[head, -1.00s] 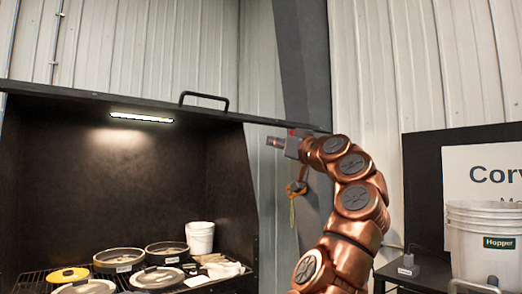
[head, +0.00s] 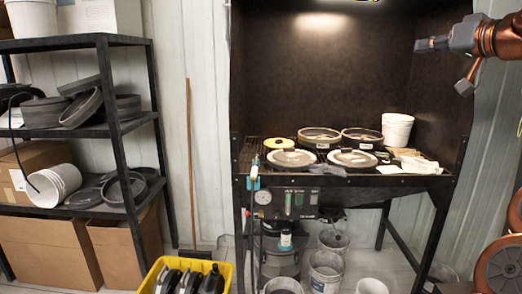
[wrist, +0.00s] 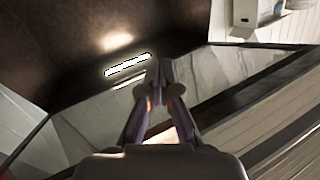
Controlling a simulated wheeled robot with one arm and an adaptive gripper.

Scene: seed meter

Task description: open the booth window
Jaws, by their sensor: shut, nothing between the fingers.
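The booth (head: 345,95) is a dark, box-like cabinet on a black frame, its front showing as open space above the work surface. No window pane or handle can be made out in the head view now; the booth's top edge is cut off. My gripper (head: 432,44) is at the upper right of the head view, in front of the booth's right side, pointing left. Its fingers are together and hold nothing. In the wrist view, my gripper (wrist: 158,78) points toward the booth's lit lamp strip (wrist: 127,64). I cannot tell whether it touches anything.
Several round sieves (head: 318,136), a white tub (head: 397,130) and cloths lie on the booth's grated surface (head: 427,168). Buckets (head: 326,270) stand below. A loaded shelf rack (head: 108,88) is at the left, a yellow bin (head: 152,277) in front, and a pole leans on the wall.

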